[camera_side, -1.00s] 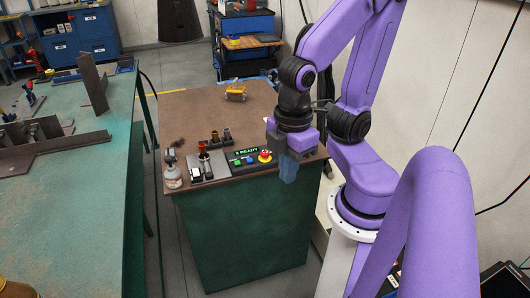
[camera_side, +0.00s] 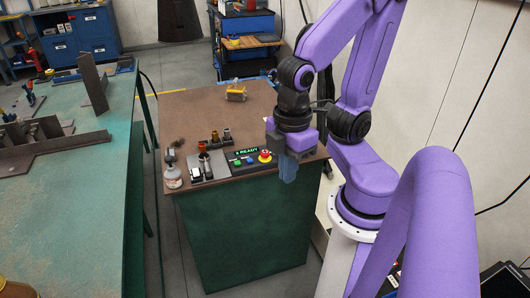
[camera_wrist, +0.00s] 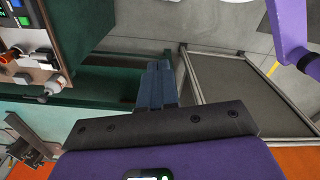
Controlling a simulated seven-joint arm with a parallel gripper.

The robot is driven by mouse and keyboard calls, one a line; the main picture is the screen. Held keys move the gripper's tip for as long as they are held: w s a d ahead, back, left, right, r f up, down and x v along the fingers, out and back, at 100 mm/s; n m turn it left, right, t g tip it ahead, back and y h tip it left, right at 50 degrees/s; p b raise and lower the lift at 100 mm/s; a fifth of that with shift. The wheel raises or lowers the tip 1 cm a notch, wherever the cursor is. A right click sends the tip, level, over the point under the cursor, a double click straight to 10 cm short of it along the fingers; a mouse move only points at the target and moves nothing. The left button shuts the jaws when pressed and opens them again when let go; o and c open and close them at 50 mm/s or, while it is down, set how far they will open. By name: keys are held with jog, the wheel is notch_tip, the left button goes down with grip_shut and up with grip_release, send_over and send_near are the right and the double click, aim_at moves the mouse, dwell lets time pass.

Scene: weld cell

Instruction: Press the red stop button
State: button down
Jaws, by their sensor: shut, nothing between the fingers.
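The red stop button (camera_side: 265,155) sits on a yellow base at the right end of a control panel (camera_side: 240,166) near the front edge of the brown-topped cabinet. A green and a blue button and a lit READY display (camera_side: 246,151) are left of it. My gripper (camera_side: 288,176) is just right of the red button and apart from it, pointing down past the cabinet's front edge. Its blue fingers are together and empty. In the wrist view my gripper (camera_wrist: 159,72) points over the floor beside the cabinet. The red button is not clearly visible there.
A spray bottle (camera_side: 172,174) and a small holder with dark and copper nozzles (camera_side: 214,138) stand left of the panel. A yellow item (camera_side: 235,93) lies farther back on the brown top (camera_side: 190,110). A green welding table (camera_side: 75,200) stands to the left.

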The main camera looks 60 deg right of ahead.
jog(key=w+d+f+m+g+y, duration=0.2)
jog(key=w+f+m+g+y, duration=0.1)
jog(key=w+m, duration=0.7)
jog(key=m+t, duration=1.1)
jog(key=m, duration=1.3)
send_over(268, 152)
notch_tip(268, 152, down, 7)
jog(key=shift+y, duration=0.3)
jog(key=shift+f, duration=0.15)
jog(key=shift+f, duration=4.25)
jog(key=shift+f, duration=0.1)
